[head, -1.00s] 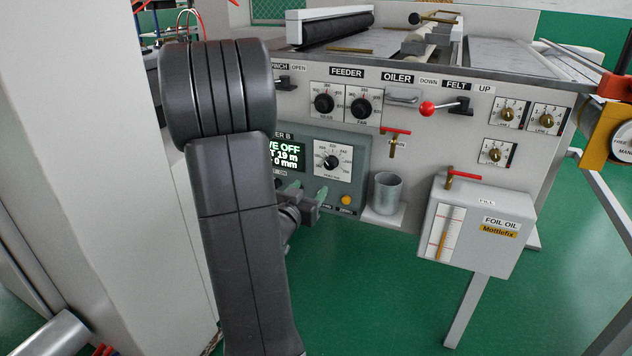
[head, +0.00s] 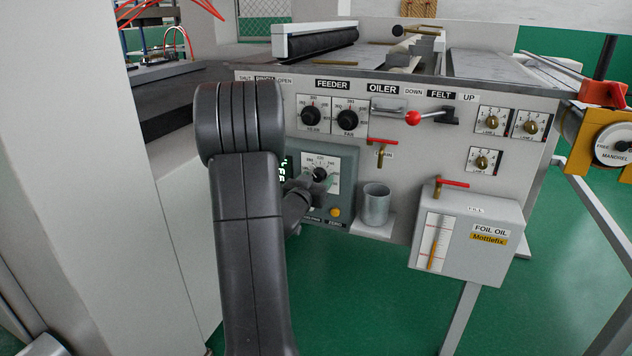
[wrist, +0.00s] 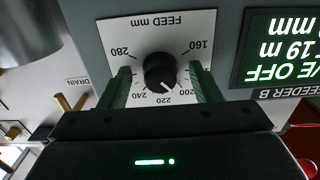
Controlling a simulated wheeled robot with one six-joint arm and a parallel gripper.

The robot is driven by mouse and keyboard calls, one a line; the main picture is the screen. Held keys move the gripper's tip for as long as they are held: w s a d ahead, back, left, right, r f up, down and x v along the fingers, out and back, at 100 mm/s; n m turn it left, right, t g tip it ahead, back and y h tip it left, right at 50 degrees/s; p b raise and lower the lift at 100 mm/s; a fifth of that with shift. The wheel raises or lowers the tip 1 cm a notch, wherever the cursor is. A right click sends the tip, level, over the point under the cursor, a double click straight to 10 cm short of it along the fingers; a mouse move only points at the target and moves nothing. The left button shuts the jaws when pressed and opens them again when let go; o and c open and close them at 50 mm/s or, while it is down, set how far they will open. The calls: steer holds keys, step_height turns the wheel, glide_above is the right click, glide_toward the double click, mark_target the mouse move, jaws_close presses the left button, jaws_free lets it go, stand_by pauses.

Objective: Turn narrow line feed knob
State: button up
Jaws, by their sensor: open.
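The feed knob (wrist: 160,72) is a black round knob on a white dial plate (wrist: 192,25) marked "FEED mm", upside down in the wrist view. Its pale pointer mark faces lower right there, between 200 and 220. In the head view the knob (head: 320,174) sits on the grey-green feeder panel (head: 346,165). My gripper (wrist: 160,68) is open, with one green finger on each side of the knob. Small gaps seem to show between fingers and knob; contact cannot be told. In the head view my gripper (head: 312,180) is at the dial, partly hidden by my arm.
A lit display (wrist: 283,48) labelled Feeder B is beside the dial; my arm mostly hides it in the head view. A yellow button (head: 335,212), metal cup (head: 376,205), red-handled drain valve (head: 381,143) and foil oil box (head: 465,240) are near. Feeder knobs (head: 347,119) are above.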

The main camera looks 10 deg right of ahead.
steer(key=shift+w, duration=0.1)
steer(key=c, duration=1)
steer(key=shift+r+n+p, duration=0.1)
steer(key=shift+n+p, duration=0.3)
steer(key=shift+p, duration=0.1)
steer(key=shift+d+n+p, duration=0.1)
steer(key=shift+n+p, duration=0.8)
steer(key=shift+n, duration=0.1)
steer(key=shift+n+p, duration=1.7)
steer(key=shift+n, duration=0.8)
steer(key=o, duration=1)
